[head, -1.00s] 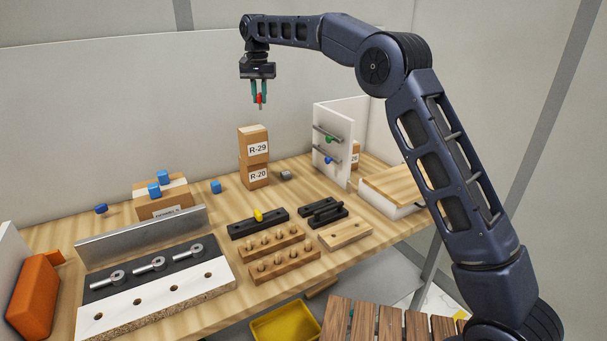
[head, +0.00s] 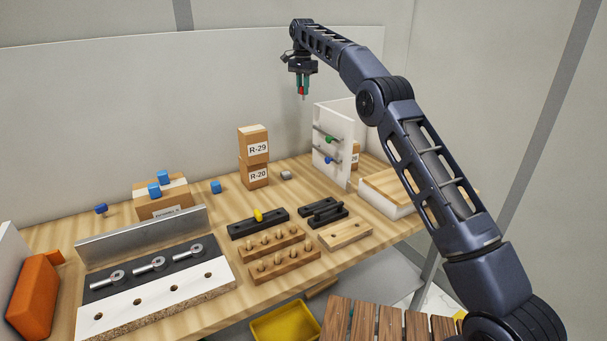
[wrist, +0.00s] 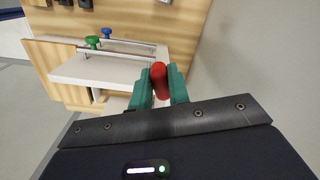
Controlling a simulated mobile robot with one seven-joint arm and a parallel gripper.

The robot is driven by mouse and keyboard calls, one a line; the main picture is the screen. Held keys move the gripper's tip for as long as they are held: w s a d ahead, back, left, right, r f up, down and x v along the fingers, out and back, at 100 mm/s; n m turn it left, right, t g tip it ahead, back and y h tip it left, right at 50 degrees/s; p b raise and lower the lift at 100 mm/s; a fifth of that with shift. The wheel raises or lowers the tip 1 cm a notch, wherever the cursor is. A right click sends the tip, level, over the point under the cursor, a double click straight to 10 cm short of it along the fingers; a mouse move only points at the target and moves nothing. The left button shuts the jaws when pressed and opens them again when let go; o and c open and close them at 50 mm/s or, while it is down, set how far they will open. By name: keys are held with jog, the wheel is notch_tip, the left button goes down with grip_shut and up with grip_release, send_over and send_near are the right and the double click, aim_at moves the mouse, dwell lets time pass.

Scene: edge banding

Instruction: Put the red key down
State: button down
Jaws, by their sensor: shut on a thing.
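The red key (wrist: 159,85) is between the green-tipped fingers of my gripper (wrist: 160,92) in the wrist view. My gripper (head: 301,90) is shut on it and holds it high above the bench, near the back wall and left of the white panel's top. In the head view the key (head: 301,90) is a small red spot with a grey tip pointing down. It touches nothing below.
The white panel (head: 331,120) holds bars with a green key (head: 329,139) and a blue key (head: 328,160). Stacked boxes (head: 254,172) stand left of it. Black holders (head: 260,222) and wooden peg blocks (head: 275,262) lie in front. Bare bench shows between them.

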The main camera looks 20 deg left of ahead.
notch_tip(320, 180, down, 33)
dwell(1.3)
jog(key=shift+f, duration=0.2)
jog(key=c, duration=1.5)
grip_release()
jog(key=shift+o, duration=0.8)
jog(key=shift+r, duration=0.1)
notch_tip(320, 180, up, 12)
jog(key=shift+r, duration=0.1)
